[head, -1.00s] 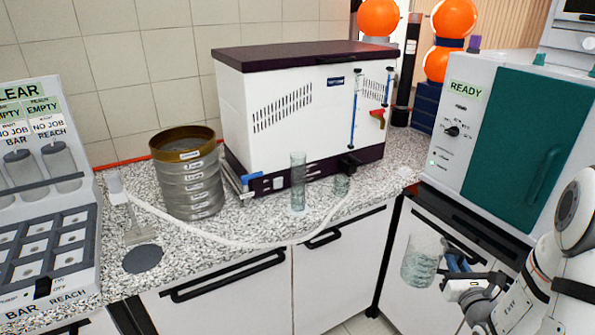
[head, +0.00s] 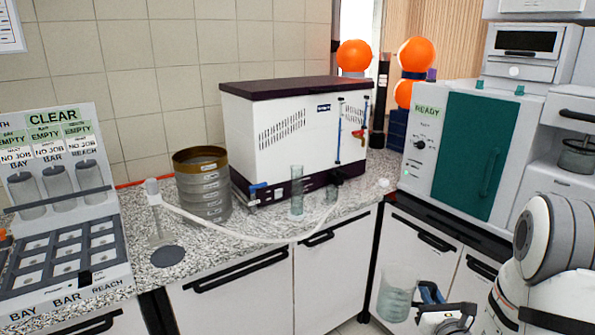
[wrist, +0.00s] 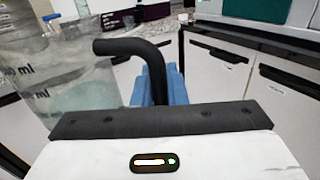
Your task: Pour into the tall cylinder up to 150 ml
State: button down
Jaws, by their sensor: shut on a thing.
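The tall cylinder (head: 297,192) is clear glass and stands upright on the speckled counter, in front of the white machine with the dark lid. Its markings are too small to read. My gripper (head: 428,294) is shut on a clear beaker (head: 393,294) at the lower right, in front of the cabinet doors and below the counter top. The beaker is about upright and holds a clear pale liquid. In the wrist view the beaker (wrist: 75,85) fills the left side, with "ml" marks on its wall. My gripper's blue pads (wrist: 158,85) show beside it.
A white hose (head: 250,238) curves over the counter in front of the cylinder. The white machine (head: 285,140) is close behind. A teal-doored oven (head: 478,155) stands at right.

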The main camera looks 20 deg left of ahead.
aim_at(296, 212)
jog(key=u, duration=1)
jog(key=i, duration=2)
